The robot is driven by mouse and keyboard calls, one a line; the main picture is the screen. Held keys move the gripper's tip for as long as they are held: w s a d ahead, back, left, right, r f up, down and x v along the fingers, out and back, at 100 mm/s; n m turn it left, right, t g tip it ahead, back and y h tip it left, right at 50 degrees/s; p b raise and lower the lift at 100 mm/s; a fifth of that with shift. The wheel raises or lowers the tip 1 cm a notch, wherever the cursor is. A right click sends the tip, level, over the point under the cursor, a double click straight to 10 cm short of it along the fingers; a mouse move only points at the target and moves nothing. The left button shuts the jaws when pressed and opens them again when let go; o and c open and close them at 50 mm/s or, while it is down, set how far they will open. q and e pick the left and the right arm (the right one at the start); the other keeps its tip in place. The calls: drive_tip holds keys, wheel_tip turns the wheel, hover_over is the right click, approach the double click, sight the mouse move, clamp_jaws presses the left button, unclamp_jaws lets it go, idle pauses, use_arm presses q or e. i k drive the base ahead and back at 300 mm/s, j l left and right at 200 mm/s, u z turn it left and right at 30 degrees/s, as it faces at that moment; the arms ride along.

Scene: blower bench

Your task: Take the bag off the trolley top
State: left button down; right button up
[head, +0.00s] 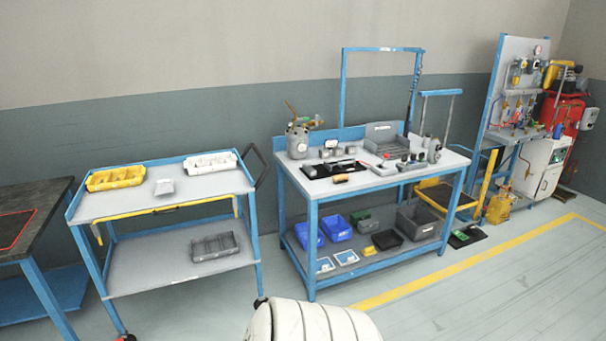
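The blue-framed trolley (130,205) stands at the left with a grey top and a lower shelf. Neither of my grippers is in view.
A grey bin (214,247) sits on the trolley's lower shelf. A workbench (312,186) with tools and parts stands right of the trolley. A dark table (42,218) stands at the left. Floor in front of the bench is clear.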

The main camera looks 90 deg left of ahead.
sight(163, 187)
drive_tip(key=u, duration=3.6)
drive_tip(key=i+j, duration=0.15)
drive_tip(key=i, duration=0.3)
drive_tip(key=i+j+z, duration=0.15)
drive_tip(key=i, duration=0.25)
drive_tip(key=i+j, duration=0.2)
drive_tip(key=i, duration=0.25)
drive_tip(key=i+j+z, duration=0.1)
drive_tip(key=i, duration=0.3)
drive_tip(key=j, duration=0.1)
